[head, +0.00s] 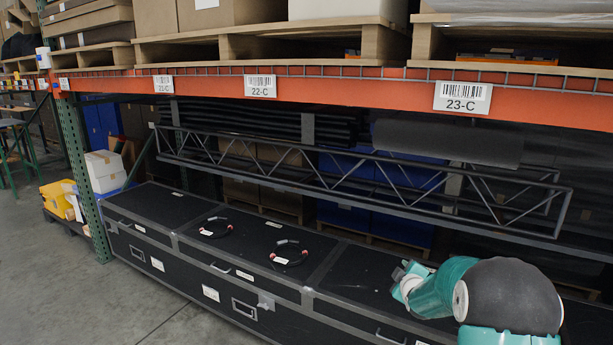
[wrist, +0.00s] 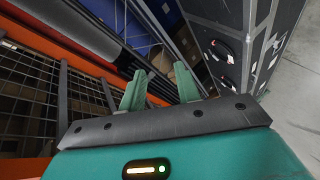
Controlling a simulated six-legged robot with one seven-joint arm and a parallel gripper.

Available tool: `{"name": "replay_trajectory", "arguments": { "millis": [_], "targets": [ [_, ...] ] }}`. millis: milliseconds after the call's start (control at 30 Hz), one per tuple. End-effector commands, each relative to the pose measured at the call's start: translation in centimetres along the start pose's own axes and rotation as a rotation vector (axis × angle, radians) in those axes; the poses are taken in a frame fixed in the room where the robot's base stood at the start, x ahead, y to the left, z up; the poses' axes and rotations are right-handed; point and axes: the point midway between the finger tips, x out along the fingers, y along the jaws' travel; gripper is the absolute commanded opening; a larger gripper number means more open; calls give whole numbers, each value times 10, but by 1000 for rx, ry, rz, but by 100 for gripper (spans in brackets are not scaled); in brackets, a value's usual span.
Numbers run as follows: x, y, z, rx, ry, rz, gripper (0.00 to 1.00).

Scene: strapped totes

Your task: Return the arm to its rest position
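My arm (head: 450,292) is teal, white and dark grey and reaches in from the lower right of the head view, in front of the black cases. Its far end overlaps the case tops there, and I cannot make out the fingers in that view. In the wrist view my gripper (wrist: 158,78) has two green fingers standing apart with nothing between them. They point toward the rack and the shelf space behind it. I see no contact between the fingers and anything else.
Black cases (head: 160,204) carry two black cable loops (head: 214,228) (head: 289,253). Above them hang a dark lattice truss (head: 350,185) and an orange rack beam (head: 350,90) with labels. Wire mesh (wrist: 28,90) shows left in the wrist view. Concrete floor lies free at front left.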

Motion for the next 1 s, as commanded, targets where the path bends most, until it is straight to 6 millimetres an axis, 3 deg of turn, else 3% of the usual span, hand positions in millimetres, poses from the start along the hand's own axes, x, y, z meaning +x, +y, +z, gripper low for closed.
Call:
{"name": "replay_trajectory", "arguments": {
  "millis": [33,200,467,733,1000],
  "targets": [
    [-17,12,-13,31,-15,-16,32],
    [-73,30,-42,155,-88,-86,32],
    [-173,40,-74,353,-209,-182,32],
    [-287,25,-89,563,-347,-273,32],
    [-400,-12,-86,766,-495,-361,32]
  ]
}}
